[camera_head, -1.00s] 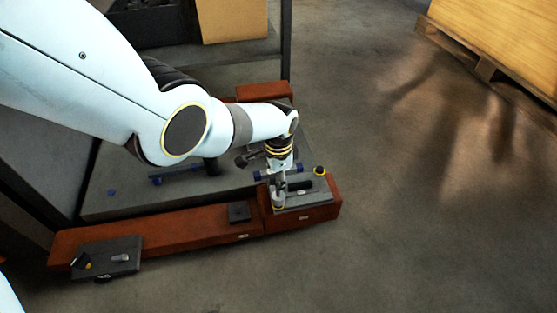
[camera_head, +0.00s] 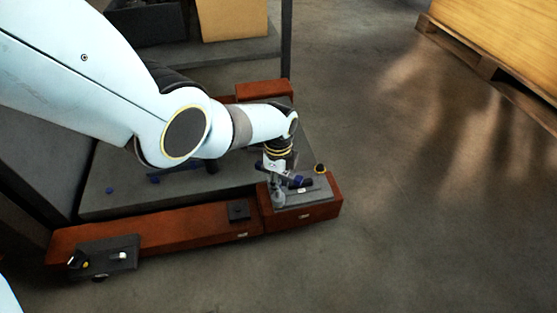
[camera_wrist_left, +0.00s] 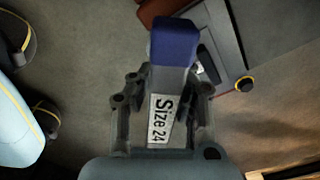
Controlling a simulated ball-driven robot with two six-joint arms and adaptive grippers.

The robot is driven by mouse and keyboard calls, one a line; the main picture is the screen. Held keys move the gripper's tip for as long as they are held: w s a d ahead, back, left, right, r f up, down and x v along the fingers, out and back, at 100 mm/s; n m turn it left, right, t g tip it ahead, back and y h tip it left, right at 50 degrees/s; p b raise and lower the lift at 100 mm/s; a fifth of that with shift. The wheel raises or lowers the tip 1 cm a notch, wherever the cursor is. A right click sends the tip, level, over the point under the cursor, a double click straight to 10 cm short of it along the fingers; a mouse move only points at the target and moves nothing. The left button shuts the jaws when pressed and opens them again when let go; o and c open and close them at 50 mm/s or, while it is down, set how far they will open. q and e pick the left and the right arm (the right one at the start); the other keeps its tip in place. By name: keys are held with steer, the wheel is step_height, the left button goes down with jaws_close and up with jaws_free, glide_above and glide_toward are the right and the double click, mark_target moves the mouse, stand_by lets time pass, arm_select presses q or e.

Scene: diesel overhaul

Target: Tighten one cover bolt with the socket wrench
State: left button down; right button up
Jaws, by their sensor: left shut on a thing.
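My left gripper (camera_head: 277,180) points down over the grey plate (camera_head: 296,204) on the right end of the brown beam. It is shut on the socket wrench, whose blue end (camera_head: 298,182) sticks out to the right. In the left wrist view the wrench (camera_wrist_left: 160,117) lies between the fingers, with a "Size 24" label and a blue end (camera_wrist_left: 174,42). A grey cylindrical part stands under the gripper at the plate's left side. The cover bolt cannot be made out, and the wrench's contact with it is hidden. My right gripper is out of view.
A black knob with a yellow ring (camera_head: 320,168) stands at the plate's back edge. A small black block (camera_head: 238,211) lies mid-beam. A large crate (camera_head: 505,40) stands back right. Open floor lies to the right.

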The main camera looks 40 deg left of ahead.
arm_select(q)
steer(key=m, duration=0.3)
steer(key=shift+m, duration=0.4)
steer(key=m, duration=0.3)
steer(key=shift+m, duration=0.4)
steer(key=m, duration=0.3)
steer(key=shift+m, duration=0.3)
steer(key=m, duration=0.3)
steer(key=shift+m, duration=0.3)
